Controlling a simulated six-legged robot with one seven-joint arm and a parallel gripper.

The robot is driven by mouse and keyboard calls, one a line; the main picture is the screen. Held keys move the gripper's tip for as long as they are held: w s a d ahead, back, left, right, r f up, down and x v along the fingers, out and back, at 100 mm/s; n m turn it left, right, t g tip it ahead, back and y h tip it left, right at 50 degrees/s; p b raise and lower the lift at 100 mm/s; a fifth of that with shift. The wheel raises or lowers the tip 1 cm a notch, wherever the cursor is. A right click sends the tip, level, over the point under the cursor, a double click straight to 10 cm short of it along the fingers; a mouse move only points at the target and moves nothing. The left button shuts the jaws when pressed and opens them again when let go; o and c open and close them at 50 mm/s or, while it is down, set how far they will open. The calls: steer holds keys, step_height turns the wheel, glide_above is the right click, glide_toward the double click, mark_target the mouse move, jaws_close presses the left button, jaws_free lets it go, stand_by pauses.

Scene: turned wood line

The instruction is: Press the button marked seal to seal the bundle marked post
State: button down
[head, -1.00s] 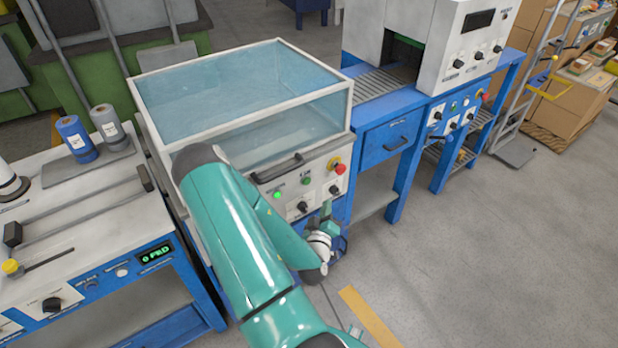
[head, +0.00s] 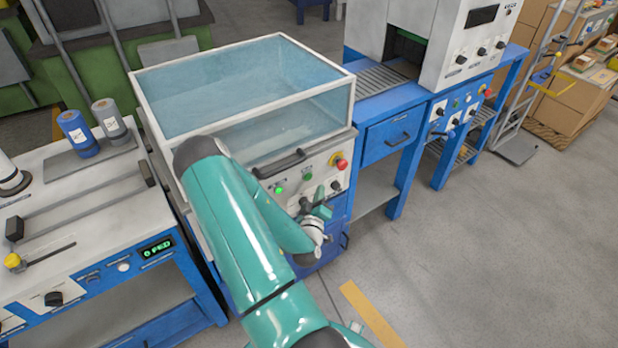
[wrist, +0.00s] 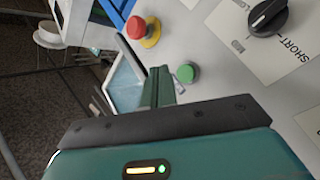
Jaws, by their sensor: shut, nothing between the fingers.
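A green button (head: 307,174) sits on the pale front panel of a machine with a clear box lid; its label is too small to read. In the wrist view the green button (wrist: 187,73) is just right of my fingertips, and I cannot tell whether they touch it. My gripper (head: 320,195) is shut and empty, in front of the panel and below the button; its closed fingers show in the wrist view (wrist: 160,78). I make out no bundle marked post; the clear lid (head: 245,80) shows only a bluish inside.
A red stop button (head: 340,164) on a yellow base is right of the green button. A lit green lamp (head: 279,189) is to its left. A black knob (wrist: 268,15) by the word SHORT is close by. A lid handle (head: 280,165) juts out above the panel.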

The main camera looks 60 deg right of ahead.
steer(key=shift+w+d, duration=0.4)
steer(key=shift+w, duration=0.35)
steer(key=shift+w+d, duration=0.4)
steer(key=shift+w, duration=0.35)
steer(key=shift+w, duration=0.1)
stand_by(0.8)
steer(key=shift+w+d, duration=0.2)
steer(key=shift+w, duration=0.1)
steer(key=shift+w+d, duration=0.15)
steer(key=shift+w, duration=0.2)
stand_by(0.9)
steer(key=shift+s+a, duration=0.35)
steer(key=shift+s, duration=0.35)
steer(key=shift+s, duration=0.1)
steer(key=shift+s+a, duration=0.4)
steer(key=shift+s, duration=0.3)
steer(key=shift+s+a, duration=0.35)
steer(key=shift+s, duration=0.4)
steer(key=shift+s+a, duration=0.4)
steer(key=shift+s, duration=0.3)
